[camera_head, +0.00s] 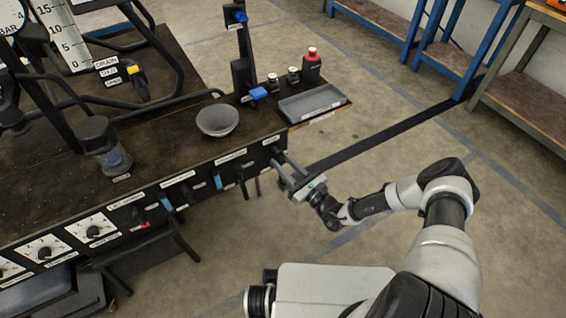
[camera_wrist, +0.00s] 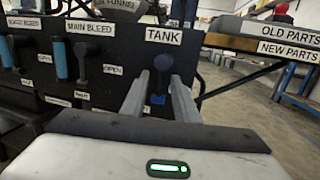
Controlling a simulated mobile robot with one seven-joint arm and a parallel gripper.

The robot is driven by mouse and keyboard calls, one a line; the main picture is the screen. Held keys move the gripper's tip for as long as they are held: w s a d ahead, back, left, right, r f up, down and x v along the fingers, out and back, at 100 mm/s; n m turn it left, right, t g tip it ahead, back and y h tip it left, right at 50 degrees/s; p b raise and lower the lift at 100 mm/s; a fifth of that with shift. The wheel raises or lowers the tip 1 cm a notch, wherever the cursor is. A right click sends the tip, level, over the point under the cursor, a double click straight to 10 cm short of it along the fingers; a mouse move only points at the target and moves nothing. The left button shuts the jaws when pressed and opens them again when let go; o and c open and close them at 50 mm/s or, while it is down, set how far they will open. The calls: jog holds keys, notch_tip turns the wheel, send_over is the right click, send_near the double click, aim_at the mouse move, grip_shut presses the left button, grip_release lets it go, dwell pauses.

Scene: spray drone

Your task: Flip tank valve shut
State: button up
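The tank valve (camera_wrist: 161,64) is a dark lever on the black panel below the white TANK label (camera_wrist: 163,36). The lever hangs down between my fingers, with a blue part (camera_wrist: 157,99) at its lower end. In the head view the valve is small and mostly hidden at the panel's right end. My gripper (camera_wrist: 160,82) is open, with one finger on each side of the lever. I cannot tell whether either finger touches it. In the head view my gripper (camera_head: 278,161) reaches the bench front from the right.
To the left on the panel are the main bleed valve (camera_wrist: 81,64) and blue handles (camera_wrist: 60,60). Blue-framed shelves (camera_head: 450,55) stand at the back right; open floor lies between.

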jog(key=p+v, duration=0.1)
jog(key=v, duration=1.6)
jog(key=shift+d+p, duration=0.2)
jog(key=shift+p, duration=0.2)
jog(key=shift+s, duration=0.1)
jog(key=s+r+n+g+h, duration=0.1)
jog(key=s+r+n+g, duration=0.1)
jog(key=r+n+g, duration=0.85)
jog(key=s+r+n+g+h, duration=0.1)
jog(key=s+r+n+g, duration=0.2)
jog(key=r+n+g, duration=0.75)
jog(key=s+d+r+n+t+h, duration=0.2)
jog(key=s+r+t+h, duration=0.2)
jog(key=r, duration=0.4)
jog(key=s+d+r+n+t+h, duration=0.2)
jog(key=s+r+t+h, duration=0.15)
jog(key=r, duration=0.45)
jog(key=s+d+r+n+t+h, duration=0.2)
jog(key=s+r+t+h, duration=0.25)
jog(key=r, duration=0.45)
notch_tip(320, 180, up, 25)
jog(key=t+p, duration=0.1)
jog(key=p, duration=2.4)
jog(key=shift+s+r, duration=0.15)
jog(key=shift+r, duration=0.05)
